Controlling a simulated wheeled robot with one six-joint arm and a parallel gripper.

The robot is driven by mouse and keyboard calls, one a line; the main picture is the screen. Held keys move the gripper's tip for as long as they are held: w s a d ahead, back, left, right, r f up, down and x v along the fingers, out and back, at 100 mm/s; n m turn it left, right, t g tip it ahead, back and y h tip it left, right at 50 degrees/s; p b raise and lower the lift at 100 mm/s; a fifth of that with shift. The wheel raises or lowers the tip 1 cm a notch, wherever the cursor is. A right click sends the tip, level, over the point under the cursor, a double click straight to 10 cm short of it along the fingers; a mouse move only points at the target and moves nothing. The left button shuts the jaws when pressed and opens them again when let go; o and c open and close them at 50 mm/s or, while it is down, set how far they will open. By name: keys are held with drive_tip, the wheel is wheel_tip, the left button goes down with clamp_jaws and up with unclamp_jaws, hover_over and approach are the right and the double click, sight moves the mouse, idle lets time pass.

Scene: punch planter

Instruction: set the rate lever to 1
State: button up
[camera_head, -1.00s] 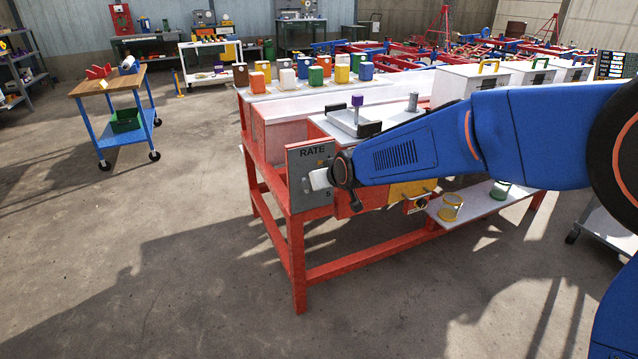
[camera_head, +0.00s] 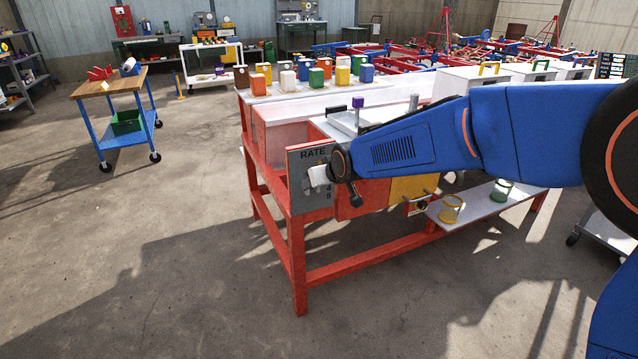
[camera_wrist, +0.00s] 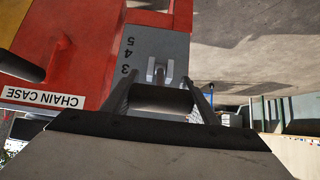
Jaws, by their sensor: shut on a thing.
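The grey rate plate (camera_head: 296,196) stands on the near end of the red bench, with RATE printed at its top. My gripper (camera_head: 319,176) is in front of the plate's upper middle and hides the lever there. The figures 4 and 5 show below it. In the wrist view the lever's dark handle (camera_wrist: 163,97) lies between the fingers of my gripper (camera_wrist: 162,104), which is shut on it. A light forked part shows just beyond it on the plate (camera_wrist: 165,46). Figures 5, 4 and 3 are readable there; 1 and 2 are hidden.
The red bench frame (camera_head: 299,262) stands under and behind the plate. A chain case label (camera_wrist: 42,97) is on the red panel beside the plate. Several coloured containers stand on the bench's back ledge. A blue cart (camera_head: 127,145) is at left; the floor between is clear.

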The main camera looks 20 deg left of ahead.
drive_tip(key=shift+r, duration=0.2)
drive_tip(key=o, duration=1.5)
drive_tip(key=shift+f, duration=0.1)
drive_tip(key=v, duration=1.7)
drive_tip(key=shift+d, duration=0.2)
